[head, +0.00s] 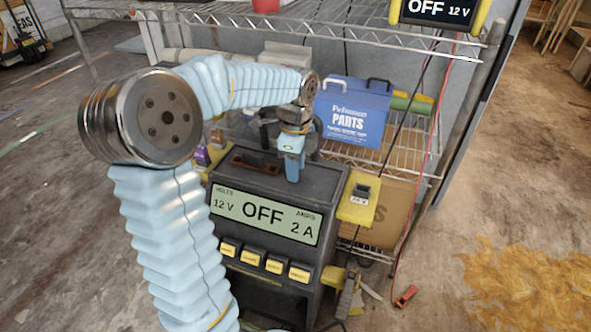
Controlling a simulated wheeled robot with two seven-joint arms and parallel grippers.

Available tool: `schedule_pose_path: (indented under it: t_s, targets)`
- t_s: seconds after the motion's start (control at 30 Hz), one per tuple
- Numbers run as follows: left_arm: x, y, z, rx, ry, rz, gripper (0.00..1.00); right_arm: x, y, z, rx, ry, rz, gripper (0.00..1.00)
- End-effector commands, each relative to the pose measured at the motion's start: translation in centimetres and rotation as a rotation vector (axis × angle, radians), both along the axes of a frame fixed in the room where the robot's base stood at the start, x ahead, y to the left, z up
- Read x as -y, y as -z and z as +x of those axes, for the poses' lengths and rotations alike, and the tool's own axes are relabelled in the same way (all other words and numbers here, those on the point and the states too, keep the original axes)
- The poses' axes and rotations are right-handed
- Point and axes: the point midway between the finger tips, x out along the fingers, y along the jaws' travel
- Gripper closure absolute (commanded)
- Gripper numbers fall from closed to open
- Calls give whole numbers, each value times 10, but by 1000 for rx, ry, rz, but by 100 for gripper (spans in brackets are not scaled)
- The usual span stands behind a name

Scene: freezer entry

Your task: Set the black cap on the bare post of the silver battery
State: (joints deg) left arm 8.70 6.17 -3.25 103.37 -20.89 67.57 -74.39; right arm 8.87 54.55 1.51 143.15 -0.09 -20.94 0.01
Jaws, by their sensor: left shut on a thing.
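My left gripper (292,172) points down over the top of a dark charger (330,185), towards its right side. Its pale blue fingers look shut, and what is between them is too small or hidden to make out. I cannot pick out the black cap. I see no silver battery or bare post for certain; the arm and charger block part of the shelf behind. My right gripper is not in view.
The charger display (264,213) reads OFF, 12 V, 2 A. A blue parts box (352,112) stands on the wire rack (425,150) behind. Yellowish material (530,290) covers the floor at right.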

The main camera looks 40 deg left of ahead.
Motion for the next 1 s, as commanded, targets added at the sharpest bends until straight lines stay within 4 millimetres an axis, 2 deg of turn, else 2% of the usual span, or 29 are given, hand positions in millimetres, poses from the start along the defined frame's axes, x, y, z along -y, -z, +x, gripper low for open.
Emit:
schedule_pose_path:
  t_s: [0.23,0.4,0.47,0.67,0.8,1.0]
  targets:
    - [0,-8,1,2,0,1,98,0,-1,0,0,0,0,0]
    - [0,-34,1,4,-1,0,98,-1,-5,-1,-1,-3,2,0]
    - [0,-44,-10,5,-1,1,98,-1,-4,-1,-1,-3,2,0]
    - [2,-95,-52,7,-1,1,98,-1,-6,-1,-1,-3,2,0]
    - [3,-108,-91,5,-1,1,98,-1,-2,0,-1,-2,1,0]
    - [5,-124,-126,3,0,0,98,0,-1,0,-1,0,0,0]
